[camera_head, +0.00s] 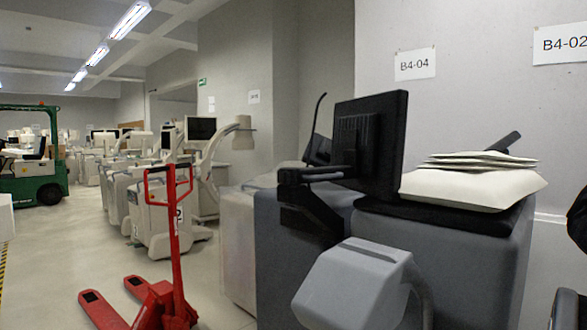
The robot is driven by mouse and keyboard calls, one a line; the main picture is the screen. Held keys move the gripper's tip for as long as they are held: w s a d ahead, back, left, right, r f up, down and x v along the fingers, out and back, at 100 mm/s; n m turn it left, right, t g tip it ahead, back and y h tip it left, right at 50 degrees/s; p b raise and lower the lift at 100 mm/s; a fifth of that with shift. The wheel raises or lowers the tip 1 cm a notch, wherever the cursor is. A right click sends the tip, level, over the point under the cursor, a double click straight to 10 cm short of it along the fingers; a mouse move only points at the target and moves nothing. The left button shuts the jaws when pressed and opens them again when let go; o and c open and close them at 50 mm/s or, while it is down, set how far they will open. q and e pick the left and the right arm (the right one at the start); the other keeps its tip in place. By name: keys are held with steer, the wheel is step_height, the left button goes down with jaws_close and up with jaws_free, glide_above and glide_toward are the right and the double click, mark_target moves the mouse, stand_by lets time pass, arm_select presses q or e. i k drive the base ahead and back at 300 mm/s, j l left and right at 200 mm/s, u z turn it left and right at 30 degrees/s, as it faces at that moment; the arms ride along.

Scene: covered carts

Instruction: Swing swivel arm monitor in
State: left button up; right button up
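A black monitor (386,150) stands upright above a covered grey cart, turned so that its back and side edge face me. A dark swivel arm (312,205) reaches from the cart to a mount behind the monitor. Its joints are partly hidden behind the cart's front parts. The monitor's screen is not visible. Neither gripper's fingers show. Dark and light grey parts at the right edge may belong to my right arm, but I cannot tell.
A grey box-shaped part (352,285) juts out at the cart's front. Folded pale sheets (470,190) lie on the cart's dark top (440,216), right of the monitor. A red pallet jack (178,250) stands left. Open floor lies farther left, with a green forklift (35,160) behind.

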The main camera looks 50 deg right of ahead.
mark_target(369, 137)
steer(key=i, duration=1.4)
steer(key=i+z, duration=0.4)
steer(key=i+j+z, duration=0.2)
steer(key=z, duration=0.2)
steer(key=i+z, duration=0.1)
steer(key=z, duration=1.4)
